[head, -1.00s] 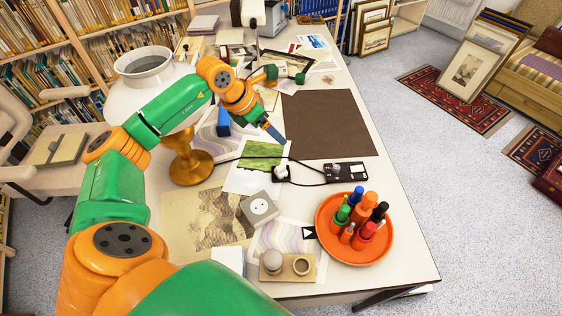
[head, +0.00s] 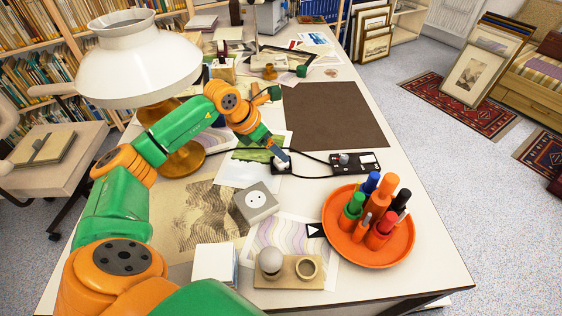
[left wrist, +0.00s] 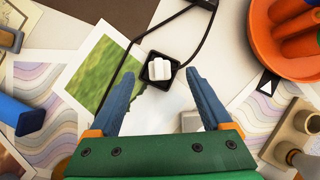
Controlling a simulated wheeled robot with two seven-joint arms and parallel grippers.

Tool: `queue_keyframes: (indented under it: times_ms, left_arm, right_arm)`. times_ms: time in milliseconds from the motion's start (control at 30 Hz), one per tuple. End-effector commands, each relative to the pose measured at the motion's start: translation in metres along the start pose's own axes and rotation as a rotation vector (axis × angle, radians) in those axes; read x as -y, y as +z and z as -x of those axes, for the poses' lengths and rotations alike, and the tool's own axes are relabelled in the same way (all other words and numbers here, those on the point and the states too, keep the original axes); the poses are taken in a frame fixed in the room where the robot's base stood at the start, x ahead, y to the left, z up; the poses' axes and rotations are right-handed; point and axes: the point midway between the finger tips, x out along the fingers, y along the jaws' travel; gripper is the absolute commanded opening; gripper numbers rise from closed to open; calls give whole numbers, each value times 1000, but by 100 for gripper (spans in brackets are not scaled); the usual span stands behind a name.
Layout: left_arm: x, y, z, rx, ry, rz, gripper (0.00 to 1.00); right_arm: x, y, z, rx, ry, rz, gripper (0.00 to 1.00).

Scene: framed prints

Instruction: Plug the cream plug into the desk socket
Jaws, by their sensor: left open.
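The cream plug (head: 283,162) sits in a small black holder on the desk, beside a green print. In the left wrist view the plug (left wrist: 160,68) lies between my open fingers, near their tips, with bare space on both sides. My left gripper (head: 280,153) reaches down over the plug and partly hides it in the head view; it also shows in the left wrist view (left wrist: 161,76). The desk socket (head: 257,199) is a grey-white block with a round two-hole face, nearer the front of the desk. My right gripper is not in view.
A black power strip (head: 355,163) with a dark cable lies right of the plug. An orange tray (head: 390,249) of markers stands front right. A wooden stand (head: 290,281), a white block (head: 214,263) and a white lamp (head: 138,72) are nearby. The brown mat (head: 335,112) is clear.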

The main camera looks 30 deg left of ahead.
Motion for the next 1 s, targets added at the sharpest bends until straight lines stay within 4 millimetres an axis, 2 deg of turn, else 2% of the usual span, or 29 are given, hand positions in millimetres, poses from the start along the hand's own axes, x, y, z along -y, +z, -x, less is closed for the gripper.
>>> queue_keyframes:
  times_ms: [300,500,633,967,1000]
  left_arm:
    - [0,0,-7,0,-1,0,83]
    - [-1,-4,-40,0,-3,2,83]
    - [-2,-4,-54,1,-1,0,83]
    - [-2,-4,-56,1,1,-1,83]
    - [-2,-4,-56,1,1,-1,80]
  right_arm:
    - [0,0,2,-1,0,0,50]
    - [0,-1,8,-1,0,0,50]
    - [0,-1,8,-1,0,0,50]
    - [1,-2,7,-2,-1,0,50]
    - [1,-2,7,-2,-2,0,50]
